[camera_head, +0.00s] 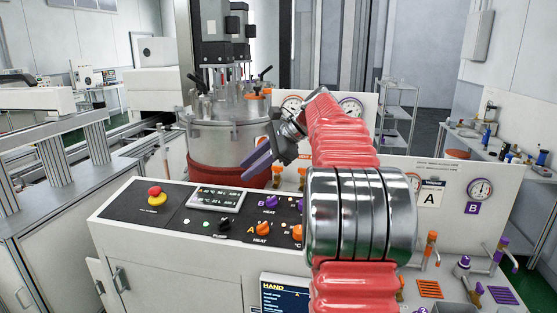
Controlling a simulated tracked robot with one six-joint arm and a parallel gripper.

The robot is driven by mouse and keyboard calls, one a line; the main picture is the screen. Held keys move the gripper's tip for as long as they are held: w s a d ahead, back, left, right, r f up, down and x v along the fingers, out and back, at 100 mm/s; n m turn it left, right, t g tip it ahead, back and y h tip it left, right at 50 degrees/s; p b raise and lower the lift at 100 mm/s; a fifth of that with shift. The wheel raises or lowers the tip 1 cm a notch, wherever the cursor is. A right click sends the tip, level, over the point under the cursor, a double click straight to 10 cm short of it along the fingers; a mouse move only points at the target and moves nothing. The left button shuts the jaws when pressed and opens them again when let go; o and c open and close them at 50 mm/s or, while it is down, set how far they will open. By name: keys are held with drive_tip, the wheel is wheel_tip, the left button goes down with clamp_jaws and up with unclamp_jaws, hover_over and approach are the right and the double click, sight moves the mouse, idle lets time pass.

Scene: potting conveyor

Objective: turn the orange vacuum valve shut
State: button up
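Other orange-handled fittings (277,174) show behind the control panel, partly hidden by my arm, and I cannot tell from labels which one is the vacuum valve. My gripper (256,160) is in mid-picture at the end of my red arm, in front of the vessel and left of the orange handle at the right. Its grey-purple fingers point down and left. No object shows in them, and their gap is unclear.
A steel vessel (228,132) stands behind the control panel (150,216), which carries a red button (155,191) and orange and purple knobs. A purple valve (462,263) sits right of the orange one, below gauge B (480,190). My arm covers the panel's right part.

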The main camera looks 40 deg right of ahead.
drive_tip(key=s+a+f+n+g+h, duration=0.15)
drive_tip(key=s+a+n, duration=0.4)
drive_tip(key=a, duration=0.55)
drive_tip(key=s+a+f+n+g+h, duration=0.1)
drive_tip(key=s+a+f+n, duration=0.35)
drive_tip(key=a, duration=0.65)
drive_tip(key=s+a+f+n+h, duration=0.1)
drive_tip(key=s+a+f+n, duration=0.2)
drive_tip(key=s, duration=0.6)
drive_tip(key=s+a+f+n+h, duration=0.2)
drive_tip(key=s+a+f+n, duration=0.2)
drive_tip(key=s+f+n, duration=0.3)
drive_tip(key=shift+s+a+n, duration=0.3)
drive_tip(key=shift+s+n, duration=0.75)
drive_tip(key=shift+n, duration=0.15)
drive_tip(key=shift+o, duration=0.5)
drive_tip(key=shift+d, duration=0.15)
